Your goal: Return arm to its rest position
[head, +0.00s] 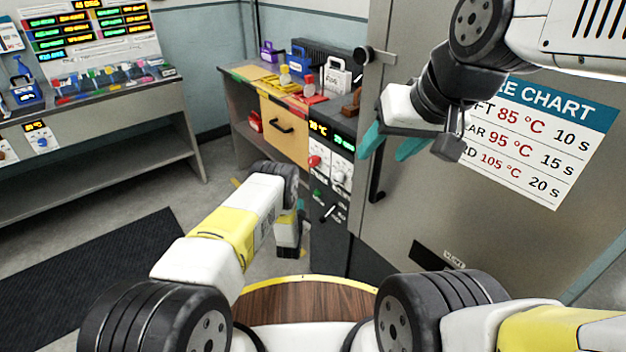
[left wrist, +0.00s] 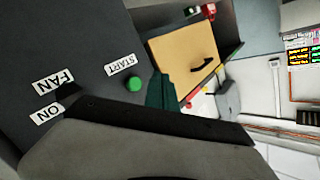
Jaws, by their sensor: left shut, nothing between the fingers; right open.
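My left arm (head: 228,235) reaches forward from the bottom left in the head view and bends down in front of the dark control panel (head: 330,195). My left gripper (head: 300,206) is mostly hidden there, with only a bit of teal showing. In the left wrist view its teal fingers (left wrist: 161,92) are together with nothing between them, beside a green button (left wrist: 135,83) and a START label (left wrist: 121,65). I cannot tell whether they touch the panel. My right gripper (head: 391,145) is raised at the upper right, open and empty, in front of the grey cabinet door.
A workbench (head: 240,78) with a yellow drawer (head: 283,128), small cases and red items stands behind the panel. A shelf bench (head: 100,95) is at the left. Floor with a dark mat (head: 95,270) is clear.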

